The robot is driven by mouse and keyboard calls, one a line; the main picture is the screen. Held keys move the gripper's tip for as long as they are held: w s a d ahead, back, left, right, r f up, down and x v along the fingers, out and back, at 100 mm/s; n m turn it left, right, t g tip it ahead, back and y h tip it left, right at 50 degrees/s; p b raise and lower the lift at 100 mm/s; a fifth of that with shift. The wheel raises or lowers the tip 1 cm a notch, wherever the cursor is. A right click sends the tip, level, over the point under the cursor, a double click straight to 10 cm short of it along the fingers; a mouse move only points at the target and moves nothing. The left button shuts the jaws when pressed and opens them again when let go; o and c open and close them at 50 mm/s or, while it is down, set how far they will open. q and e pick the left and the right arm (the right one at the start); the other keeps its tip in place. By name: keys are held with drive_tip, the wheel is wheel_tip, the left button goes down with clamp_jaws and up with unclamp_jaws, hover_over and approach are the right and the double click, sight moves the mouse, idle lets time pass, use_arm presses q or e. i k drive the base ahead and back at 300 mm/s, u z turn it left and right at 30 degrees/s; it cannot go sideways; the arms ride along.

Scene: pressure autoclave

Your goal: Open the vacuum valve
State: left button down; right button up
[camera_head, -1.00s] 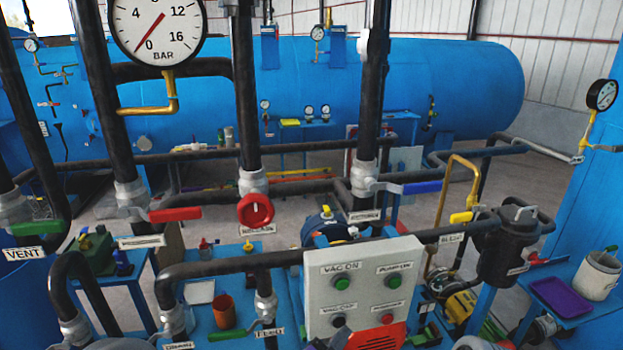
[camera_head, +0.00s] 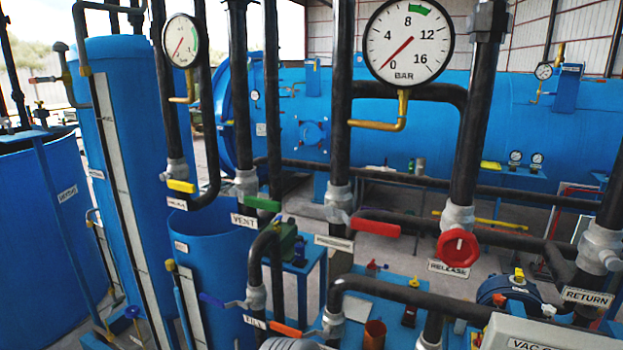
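None of the valve labels is clearly legible as vacuum. A yellow-handled valve (camera_head: 181,186) sits on a dark vertical pipe at left, below a small gauge (camera_head: 181,41); its label (camera_head: 177,203) is too small to read surely. To its right are a green handle (camera_head: 263,203) over the label VENT, a red lever (camera_head: 375,228) whose label is unclear, and a red round handwheel (camera_head: 458,247) over the label RELEASE. The yellow handle lies roughly crosswise to its pipe. Neither of my grippers shows in this view.
A large gauge marked BAR (camera_head: 409,42) stands among the dark pipes. An open blue tank (camera_head: 212,255) stands below the yellow valve. A control box (camera_head: 540,335) is cut off at bottom right. Lower blue and orange levers (camera_head: 285,328) are near the bottom.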

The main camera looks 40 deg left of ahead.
sight(186, 188)
drive_tip(key=u, duration=0.6)
drive_tip(key=k, duration=0.4)
drive_tip(key=u, duration=1.3)
drive_tip(key=i, duration=0.5)
drive_tip(key=u, duration=0.4)
drive_tip(key=k, duration=0.5)
drive_tip(key=u, duration=0.35)
